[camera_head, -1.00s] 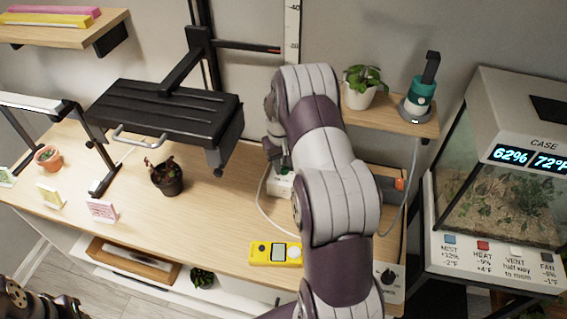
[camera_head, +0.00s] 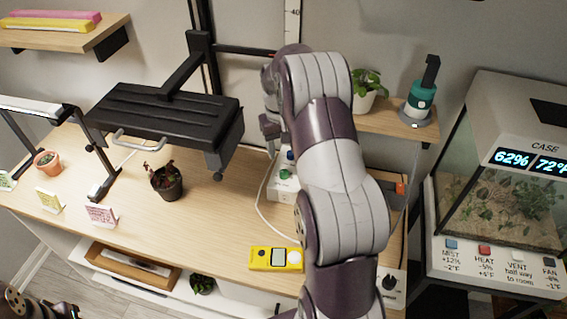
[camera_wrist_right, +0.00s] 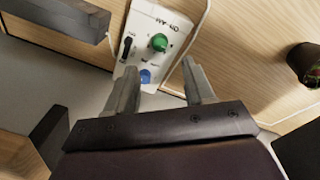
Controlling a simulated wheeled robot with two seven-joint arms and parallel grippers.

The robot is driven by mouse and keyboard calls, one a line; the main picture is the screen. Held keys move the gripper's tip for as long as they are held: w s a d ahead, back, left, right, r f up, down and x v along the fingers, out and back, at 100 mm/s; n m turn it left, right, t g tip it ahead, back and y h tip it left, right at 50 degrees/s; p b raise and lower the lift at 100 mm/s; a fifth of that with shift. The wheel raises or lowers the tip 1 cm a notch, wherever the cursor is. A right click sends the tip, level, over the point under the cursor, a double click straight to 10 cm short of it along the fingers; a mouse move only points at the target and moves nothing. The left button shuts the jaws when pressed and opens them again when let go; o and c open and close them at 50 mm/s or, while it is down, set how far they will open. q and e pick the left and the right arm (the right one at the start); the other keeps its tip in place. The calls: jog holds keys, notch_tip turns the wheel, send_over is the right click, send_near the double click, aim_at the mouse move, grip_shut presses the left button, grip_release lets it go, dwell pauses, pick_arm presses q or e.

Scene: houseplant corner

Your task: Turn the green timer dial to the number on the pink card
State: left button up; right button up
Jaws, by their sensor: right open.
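The green timer dial (camera_wrist_right: 158,42) sits on a white control box (camera_wrist_right: 172,22) in the right wrist view. In the head view the dial (camera_head: 285,174) shows at the left of my right arm, which hides part of the box. My right gripper (camera_wrist_right: 160,75) is open and empty, with its fingers pointing toward the box and apart from the dial. In the head view the gripper (camera_head: 270,128) is above and behind the box. The pink card (camera_head: 100,215) stands at the front left of the bench; its print is too small to read.
A blue knob (camera_wrist_right: 146,76) and a black switch (camera_wrist_right: 127,46) share the box with the dial. A cable runs beside it. A yellow meter (camera_head: 275,258) lies in front, a potted plant (camera_head: 165,182) stands left, and the black lamp panel (camera_head: 165,115) hangs left of the gripper.

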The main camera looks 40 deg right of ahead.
notch_tip(320, 180, up, 4)
jog(key=shift+p, duration=1.1)
